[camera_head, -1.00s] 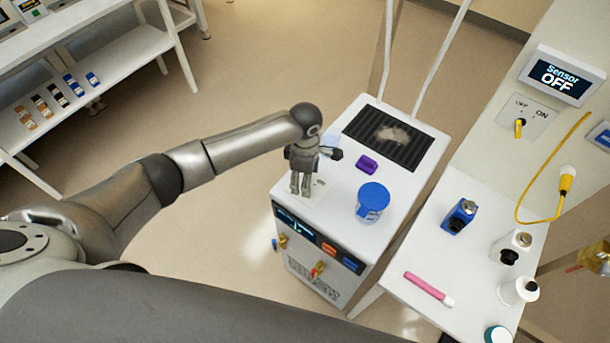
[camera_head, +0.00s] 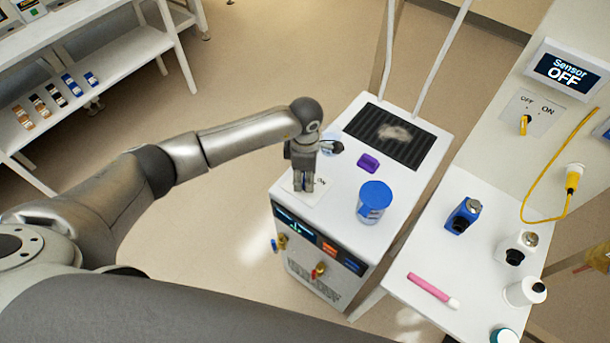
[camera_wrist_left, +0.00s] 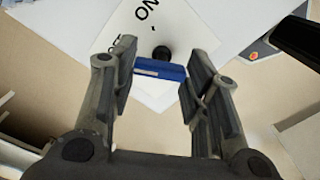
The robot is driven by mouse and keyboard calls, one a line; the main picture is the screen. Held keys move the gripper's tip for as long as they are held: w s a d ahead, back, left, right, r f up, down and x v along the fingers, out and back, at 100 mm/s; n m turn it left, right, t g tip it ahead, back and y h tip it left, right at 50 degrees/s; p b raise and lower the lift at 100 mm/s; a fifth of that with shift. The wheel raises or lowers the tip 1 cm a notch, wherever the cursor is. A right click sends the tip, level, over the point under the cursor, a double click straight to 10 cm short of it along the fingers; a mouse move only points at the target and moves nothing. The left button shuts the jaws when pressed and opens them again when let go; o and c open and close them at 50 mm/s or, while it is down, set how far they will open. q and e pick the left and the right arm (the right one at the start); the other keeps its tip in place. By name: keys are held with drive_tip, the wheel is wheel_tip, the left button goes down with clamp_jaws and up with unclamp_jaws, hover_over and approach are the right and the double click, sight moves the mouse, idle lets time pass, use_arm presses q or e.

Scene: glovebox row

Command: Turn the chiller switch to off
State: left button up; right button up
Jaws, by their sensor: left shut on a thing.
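The chiller (camera_head: 330,228) is a white box unit with a dark display on its front. On its top is a white switch plate (camera_head: 314,195), with ON readable in the left wrist view (camera_wrist_left: 140,18) and OFF partly covered by a finger. The switch has a blue bar handle (camera_wrist_left: 160,70) and a dark round pivot (camera_wrist_left: 161,53). My left gripper (camera_head: 304,187) points down at the plate, shut on the blue handle, with one finger at each end. In the head view the fingers hide the handle. My right gripper is out of view.
A blue-lidded jar (camera_head: 374,202), a purple item (camera_head: 368,163) and a dark ribbed mat (camera_head: 390,135) are on the chiller top. A side bench (camera_head: 405,285) holds bottles and a pink marker (camera_head: 432,290). A sensor display (camera_head: 566,73) reads OFF, above a yellow switch (camera_head: 525,124).

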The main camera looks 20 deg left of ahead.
use_arm(q)
drive_tip(key=o, duration=1)
drive_tip(key=shift+r, duration=0.1)
wheel_tip(320, 180, up, 12)
drive_tip(key=shift+f, duration=0.1)
idle(0.4)
